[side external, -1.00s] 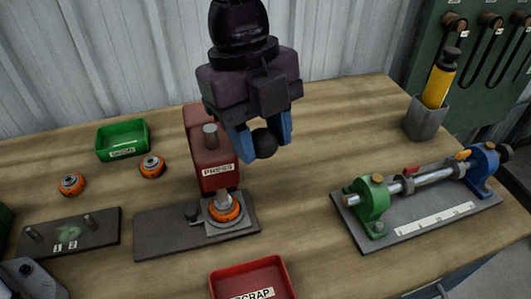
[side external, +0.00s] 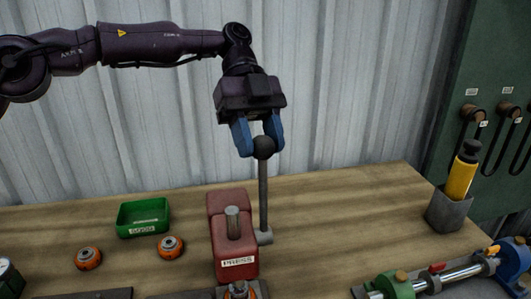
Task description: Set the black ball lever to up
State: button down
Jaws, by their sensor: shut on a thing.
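The black ball (side external: 264,147) tops a grey lever rod (side external: 263,195) that stands close to upright at the right side of the red press (side external: 231,255), which is labelled PRESS. The rod's lower end meets a grey pivot beside the press body. My gripper (side external: 260,149) comes from above with its blue fingers on both sides of the ball and is shut on it. An orange and dark round part (side external: 239,289) sits under the press, partly cut off by the lower picture edge.
A green GOOD tray (side external: 144,218) and two orange round parts (side external: 88,258) (side external: 170,246) lie left of the press. A shaft fixture (side external: 440,280) stands at the lower right. A grey cup (side external: 448,210) holds a yellow tool (side external: 461,178). The table between press and cup is clear.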

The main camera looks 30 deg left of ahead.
jog(key=shift+w+a+f, duration=0.3)
jog(key=shift+w+a, duration=0.2)
jog(key=shift+w+a+f, duration=0.25)
jog(key=shift+w+a, duration=0.2)
jog(key=shift+w, duration=0.05)
jog(key=shift+a, duration=0.1)
jog(key=c, duration=0.7)
grip_release()
jog(key=shift+r, duration=0.1)
jog(key=shift+r, duration=0.1)
jog(key=s+a+r, duration=0.1)
jog(key=s+r, duration=0.3)
jog(key=s+a+r, duration=0.2)
jog(key=s+r, duration=0.2)
jog(key=s+a+r, duration=0.2)
jog(key=s+r, duration=0.2)
jog(key=s, duration=0.1)
jog(key=shift+a+r, duration=0.1)
jog(key=shift+r, duration=0.3)
